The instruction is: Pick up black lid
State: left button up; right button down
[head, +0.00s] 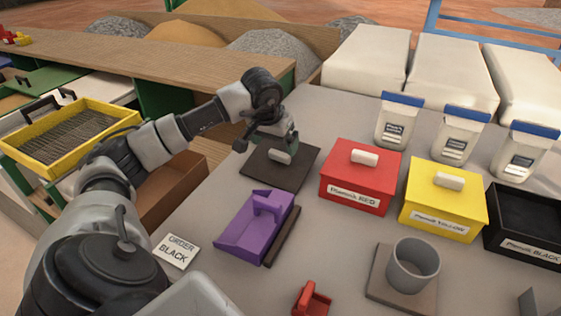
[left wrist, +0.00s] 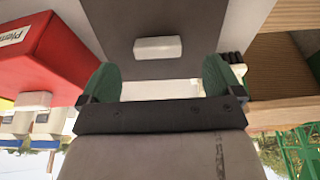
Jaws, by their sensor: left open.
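The black lid (head: 272,175) is a flat dark square with a pale handle (head: 281,157), lying on the grey table beyond the purple tool. The handle is apart from the fingers. The open black box (head: 525,234) stands at the right. My right gripper is not seen.
A lidded red box (head: 352,199) stands close right of the lid, then a lidded yellow box (head: 435,230). A purple tool (head: 250,232) and an order card (head: 175,251) lie nearer. A grey cup (head: 412,265) stands in front of the boxes. White-and-blue packs (head: 460,138) stand behind.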

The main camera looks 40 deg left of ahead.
aim_at(280, 152)
pick_arm(q)
jog(key=x, duration=0.2)
jog(key=w+x, duration=0.1)
jog(key=x, duration=0.2)
jog(key=shift+s, duration=0.1)
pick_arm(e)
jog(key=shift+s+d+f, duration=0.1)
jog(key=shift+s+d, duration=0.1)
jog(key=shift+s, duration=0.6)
pick_arm(q)
jog(key=c, duration=1.1)
jog(key=shift+r, duration=0.1)
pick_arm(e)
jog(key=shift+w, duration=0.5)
